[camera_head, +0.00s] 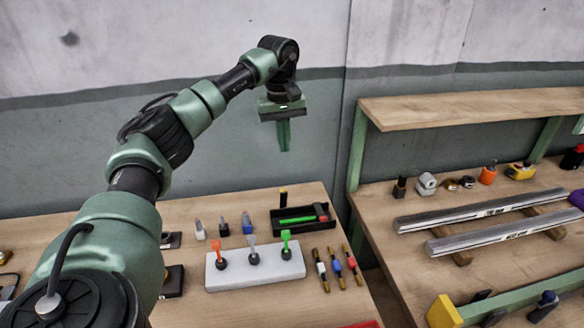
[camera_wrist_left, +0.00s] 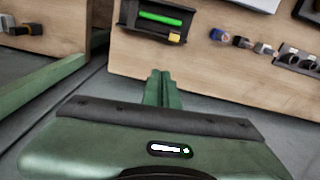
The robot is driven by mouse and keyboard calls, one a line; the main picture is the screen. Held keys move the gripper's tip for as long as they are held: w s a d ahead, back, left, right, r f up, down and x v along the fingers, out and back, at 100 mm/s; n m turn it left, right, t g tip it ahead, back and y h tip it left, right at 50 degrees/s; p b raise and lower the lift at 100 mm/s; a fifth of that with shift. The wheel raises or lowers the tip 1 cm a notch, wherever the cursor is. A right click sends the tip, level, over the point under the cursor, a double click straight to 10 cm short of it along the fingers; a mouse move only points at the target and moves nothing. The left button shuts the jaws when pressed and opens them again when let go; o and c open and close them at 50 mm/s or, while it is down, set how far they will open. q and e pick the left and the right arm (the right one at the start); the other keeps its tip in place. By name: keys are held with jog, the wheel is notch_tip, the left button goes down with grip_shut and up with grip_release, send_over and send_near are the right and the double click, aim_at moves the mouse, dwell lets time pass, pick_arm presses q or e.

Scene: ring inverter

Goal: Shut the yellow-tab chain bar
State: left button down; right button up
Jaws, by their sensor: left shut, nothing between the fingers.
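My left gripper (camera_head: 284,136) hangs fingers down in front of the wall, above the far edge of the left table. It is shut and empty; its closed green fingers also show in the left wrist view (camera_wrist_left: 163,88). No part is clearly recognisable as the yellow-tab chain bar. A black tray (camera_head: 281,228) with a green bar (camera_head: 297,219) lies below the gripper at the table's right end. In the left wrist view, a small yellow piece (camera_wrist_left: 174,37) shows at the tray's edge. My right gripper is not in view.
A white block (camera_head: 232,279) with several coloured levers stands in front of the tray. Several slim rods (camera_head: 337,268) lie to its right. A gap separates this table from the right bench, which holds two silver bars (camera_head: 480,209), a shelf (camera_head: 470,107) and a yellow block (camera_head: 443,312).

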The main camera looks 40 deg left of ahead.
pick_arm(q)
jog(key=r, duration=0.1)
jog(key=p, duration=0.4)
send_over(283, 198)
jog(key=w+a, duration=0.2)
notch_tip(283, 198, down, 11)
jog(key=shift+s+d+m+y, duration=0.15)
jog(key=shift+m+y, duration=0.15)
